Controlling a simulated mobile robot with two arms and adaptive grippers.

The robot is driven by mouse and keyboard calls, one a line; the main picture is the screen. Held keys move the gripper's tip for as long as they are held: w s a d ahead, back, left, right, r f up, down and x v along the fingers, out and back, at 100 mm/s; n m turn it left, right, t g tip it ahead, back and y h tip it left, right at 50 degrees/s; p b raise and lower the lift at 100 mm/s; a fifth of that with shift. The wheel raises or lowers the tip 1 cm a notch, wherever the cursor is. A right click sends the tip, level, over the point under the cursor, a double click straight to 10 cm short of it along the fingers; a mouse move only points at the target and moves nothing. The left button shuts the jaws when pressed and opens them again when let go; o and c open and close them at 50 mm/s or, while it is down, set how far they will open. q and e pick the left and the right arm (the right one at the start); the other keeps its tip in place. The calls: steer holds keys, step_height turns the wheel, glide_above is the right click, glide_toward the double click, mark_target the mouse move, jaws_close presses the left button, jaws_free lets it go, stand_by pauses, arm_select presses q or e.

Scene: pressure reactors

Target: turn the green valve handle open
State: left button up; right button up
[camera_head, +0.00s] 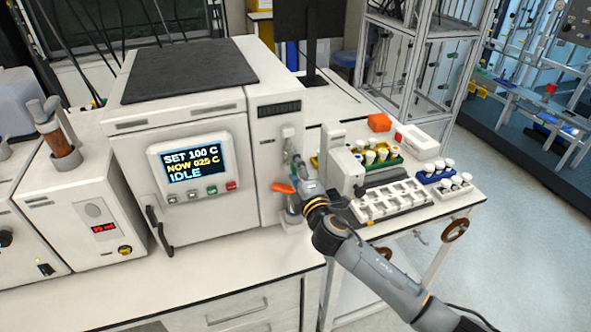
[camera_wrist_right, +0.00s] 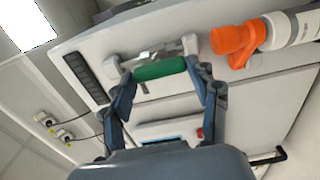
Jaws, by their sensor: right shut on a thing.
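The green valve handle (camera_wrist_right: 160,70) sits on a metal valve on the front panel of the white reactor unit (camera_head: 195,140). In the right wrist view it lies crosswise between the two fingers of my right gripper (camera_wrist_right: 163,79), which is shut on it. In the head view my right gripper (camera_head: 301,172) is at the narrow right part of the unit, and it largely hides the handle there. My left gripper does not show in either view.
An orange valve handle (camera_wrist_right: 237,44) is close beside the green one; it also shows in the head view (camera_head: 283,188). The unit's display (camera_head: 187,166) reads SET 100 C, NOW 025 C, IDLE. Vial racks (camera_head: 390,200) stand right of my right forearm.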

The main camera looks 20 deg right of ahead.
steer(key=o, duration=1.1)
steer(key=shift+a, duration=0.1)
steer(key=shift+o, duration=0.2)
steer(key=shift+s, duration=0.1)
steer(key=s, duration=1.1)
steer(key=shift+s+d, duration=0.2)
steer(key=shift+s, duration=0.2)
